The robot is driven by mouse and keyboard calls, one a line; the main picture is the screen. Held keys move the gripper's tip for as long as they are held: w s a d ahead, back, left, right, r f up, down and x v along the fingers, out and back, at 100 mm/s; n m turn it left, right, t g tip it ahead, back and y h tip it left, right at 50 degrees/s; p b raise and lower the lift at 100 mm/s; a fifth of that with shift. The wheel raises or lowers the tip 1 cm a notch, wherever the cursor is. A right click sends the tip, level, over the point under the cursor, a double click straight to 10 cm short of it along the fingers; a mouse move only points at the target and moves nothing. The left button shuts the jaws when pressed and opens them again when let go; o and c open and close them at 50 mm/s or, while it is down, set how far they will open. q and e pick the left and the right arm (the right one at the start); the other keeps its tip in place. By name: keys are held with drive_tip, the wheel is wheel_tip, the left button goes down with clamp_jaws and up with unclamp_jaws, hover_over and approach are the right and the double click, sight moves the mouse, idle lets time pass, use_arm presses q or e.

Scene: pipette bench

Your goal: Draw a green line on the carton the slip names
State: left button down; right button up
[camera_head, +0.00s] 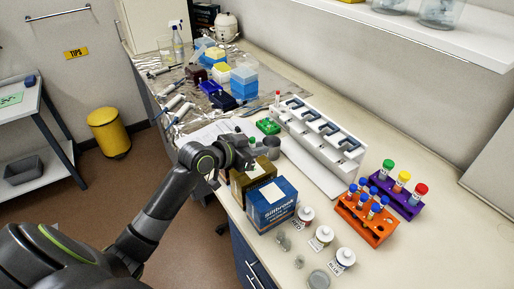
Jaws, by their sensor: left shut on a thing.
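A blue carton (273,206) with white lettering and a pale label on top stands near the bench's front edge. A brown carton (240,190) with a pale top label stands just behind it. No green line can be made out on either. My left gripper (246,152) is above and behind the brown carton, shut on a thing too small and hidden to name. White paper (205,134) lies on the bench behind my arm; I cannot tell whether it is the slip. My right gripper is not in view.
A white pipette stand (320,165) stands behind the cartons, a small green rack (267,127) and a grey cup (272,148) beside it. Orange (365,228) and purple (400,207) tube racks stand right. Tip boxes (243,82) stand farther back.

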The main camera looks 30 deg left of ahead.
use_arm(q)
wheel_tip(320, 180, up, 5)
drive_tip(key=p, duration=0.4)
drive_tip(key=shift+p, duration=0.35)
